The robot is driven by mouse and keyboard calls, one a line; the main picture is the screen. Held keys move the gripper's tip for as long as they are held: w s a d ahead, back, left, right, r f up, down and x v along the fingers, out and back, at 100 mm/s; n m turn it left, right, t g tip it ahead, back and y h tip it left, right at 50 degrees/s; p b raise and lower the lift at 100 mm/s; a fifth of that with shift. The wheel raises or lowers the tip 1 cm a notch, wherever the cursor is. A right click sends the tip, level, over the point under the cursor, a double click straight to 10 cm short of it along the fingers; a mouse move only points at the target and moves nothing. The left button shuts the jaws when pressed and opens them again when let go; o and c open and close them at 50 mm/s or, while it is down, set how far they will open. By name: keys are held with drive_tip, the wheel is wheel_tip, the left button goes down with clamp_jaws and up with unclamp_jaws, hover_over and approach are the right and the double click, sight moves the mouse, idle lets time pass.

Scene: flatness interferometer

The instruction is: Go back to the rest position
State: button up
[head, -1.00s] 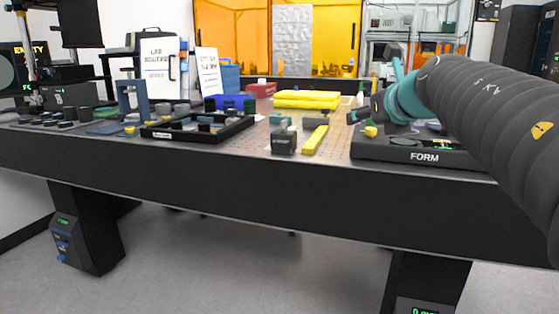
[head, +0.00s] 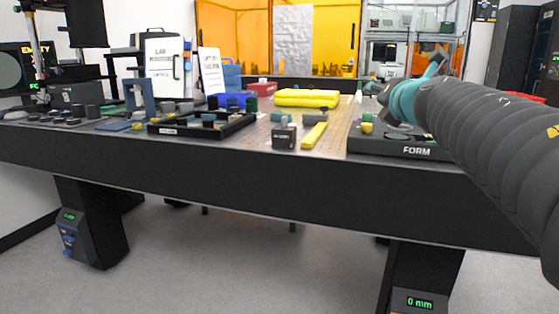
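My arm comes in from the right edge, dark grey and ribbed, with a teal wrist. The end of my arm, with my gripper (head: 439,59), is raised over the right part of the table. It is small and partly hidden behind the wrist, so its fingers cannot be made out. I see nothing clearly held in it. Below it is the black FORM unit (head: 416,151), with a yellow and green knob (head: 367,124) at its left end.
The long dark table (head: 230,180) spans the view. On it are a black tray of small parts (head: 163,130), a small dark block (head: 284,137), a yellow bar (head: 314,135) and folded yellow cloths (head: 307,97). White signs (head: 164,68) stand at the left. Grey floor is free in front.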

drive_tip(key=s+d+f+m+g+h, duration=0.35)
drive_tip(key=s+f+m, duration=0.35)
drive_tip(key=m, duration=0.4)
drive_tip(key=s+d+f+m+g+h, duration=0.2)
drive_tip(key=s+d+f+m+h, duration=0.25)
drive_tip(key=f+m, duration=0.6)
drive_tip(key=s+a+f+m+g+y, duration=0.3)
drive_tip(key=s+a+f, duration=0.3)
drive_tip(key=s+f, duration=0.2)
drive_tip(key=s+a+f+m+g+y, duration=0.3)
drive_tip(key=s+a+f+m+y, duration=0.1)
drive_tip(key=s+a+f, duration=0.3)
drive_tip(key=s+f+m, duration=0.1)
drive_tip(key=s+f, duration=0.1)
drive_tip(key=s, duration=0.2)
drive_tip(key=shift+a+y, duration=0.25)
drive_tip(key=shift+y, duration=0.15)
drive_tip(key=shift+s, duration=0.1)
drive_tip(key=shift+c, duration=0.3)
